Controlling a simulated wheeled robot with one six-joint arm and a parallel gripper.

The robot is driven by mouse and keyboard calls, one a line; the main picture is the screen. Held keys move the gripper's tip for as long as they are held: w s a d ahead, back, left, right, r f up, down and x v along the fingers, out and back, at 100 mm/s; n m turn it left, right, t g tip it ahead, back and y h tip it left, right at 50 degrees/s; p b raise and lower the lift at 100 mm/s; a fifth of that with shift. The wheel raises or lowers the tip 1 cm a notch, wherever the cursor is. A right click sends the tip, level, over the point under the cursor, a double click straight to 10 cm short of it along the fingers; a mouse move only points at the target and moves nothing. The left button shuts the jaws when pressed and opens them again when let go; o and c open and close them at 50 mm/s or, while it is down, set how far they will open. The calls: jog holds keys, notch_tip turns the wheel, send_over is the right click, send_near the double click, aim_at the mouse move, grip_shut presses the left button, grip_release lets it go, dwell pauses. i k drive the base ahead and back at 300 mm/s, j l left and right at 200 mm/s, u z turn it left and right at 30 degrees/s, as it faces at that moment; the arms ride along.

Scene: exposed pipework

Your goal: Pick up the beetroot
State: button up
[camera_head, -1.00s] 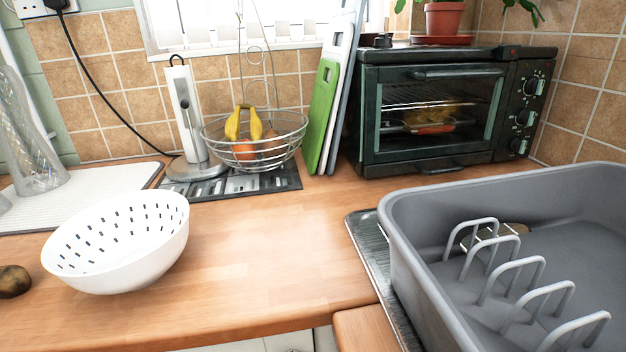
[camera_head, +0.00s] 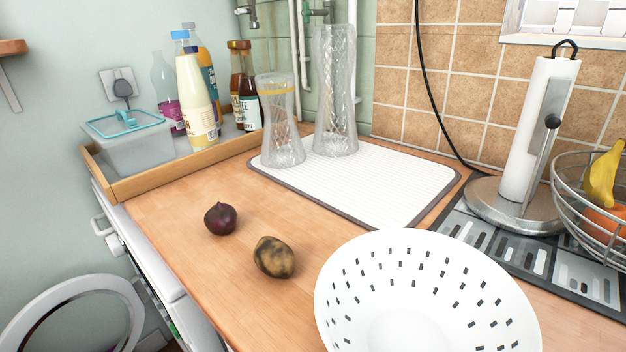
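The beetroot (camera_head: 221,218) is a small, dark purple, round root with a short pointed top. It lies on the wooden worktop (camera_head: 185,262), left of the middle of the picture. A brown, mottled potato-like vegetable (camera_head: 273,257) lies just to its right and nearer to me, apart from it. My gripper does not show in the picture.
A white colander (camera_head: 425,295) stands at the front right. Behind the beetroot are a white drying mat (camera_head: 375,185) with two tall glass vessels (camera_head: 336,95) and a wooden tray (camera_head: 150,180) holding bottles and a tub. The worktop's left edge is near the beetroot.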

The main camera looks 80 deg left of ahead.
aim_at(220, 220)
jog(key=k+l+u, duration=0.15)
jog(key=u, duration=0.3)
jog(key=k+u, duration=0.2)
jog(key=u, duration=0.2)
jog(key=k+u, duration=0.2)
jog(key=u, duration=0.25)
jog(key=k, duration=0.45)
